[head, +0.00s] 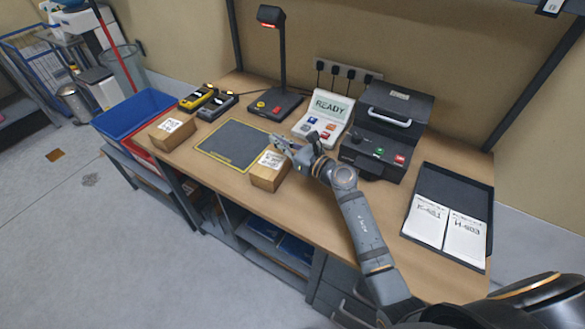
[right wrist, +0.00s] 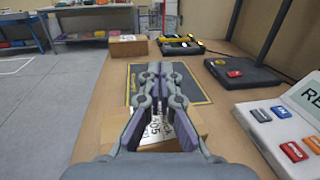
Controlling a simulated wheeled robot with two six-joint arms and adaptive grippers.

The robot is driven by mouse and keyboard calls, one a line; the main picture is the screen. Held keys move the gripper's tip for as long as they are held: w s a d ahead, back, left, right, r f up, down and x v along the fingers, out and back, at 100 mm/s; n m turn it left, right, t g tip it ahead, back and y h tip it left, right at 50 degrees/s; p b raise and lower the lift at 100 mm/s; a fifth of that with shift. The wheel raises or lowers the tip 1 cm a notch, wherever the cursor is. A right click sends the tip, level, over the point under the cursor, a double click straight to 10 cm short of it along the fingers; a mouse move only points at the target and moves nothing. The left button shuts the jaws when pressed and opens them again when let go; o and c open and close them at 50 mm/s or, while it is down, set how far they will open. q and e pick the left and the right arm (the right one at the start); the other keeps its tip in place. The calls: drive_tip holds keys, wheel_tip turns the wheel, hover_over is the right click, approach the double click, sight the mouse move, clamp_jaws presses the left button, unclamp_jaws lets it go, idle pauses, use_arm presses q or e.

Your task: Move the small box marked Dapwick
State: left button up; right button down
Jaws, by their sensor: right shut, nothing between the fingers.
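A small brown box (head: 264,177) with a white label on top stands at the front edge of the table, at the corner of the dark mat. In the right wrist view this box (right wrist: 190,133) is just beneath my fingers, which hide part of its label. A second brown box (head: 170,137) with a white label stands at the table's left end; it also shows in the right wrist view (right wrist: 128,46). I cannot read the name Dapwick on either. My right gripper (head: 279,142) is shut and empty, above the nearer box. My left gripper is not in view.
The yellow-edged dark mat (head: 232,146) is bare. Behind stand a scanner stand (head: 277,103), a READY panel (head: 322,116) and a black printer-like machine (head: 385,130). A black tray (head: 455,181) with white sheets lies right. A blue bin (head: 134,110) stands left.

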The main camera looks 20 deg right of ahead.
sight(285, 168)
drive_tip(key=p+v, duration=0.1)
drive_tip(key=v, duration=0.5)
wheel_tip(285, 168, down, 10)
drive_tip(key=shift+d+r+b, duration=0.1)
drive_tip(key=shift+d+b, duration=0.05)
drive_tip(key=shift+b, duration=0.8)
drive_tip(key=shift+w+a+p, duration=0.2)
drive_tip(key=shift+w+p, duration=0.05)
drive_tip(key=shift+p, duration=0.15)
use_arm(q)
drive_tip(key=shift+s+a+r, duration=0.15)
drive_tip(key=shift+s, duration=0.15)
use_arm(e)
drive_tip(key=shift+w+a, duration=0.15)
drive_tip(key=shift+w, duration=0.1)
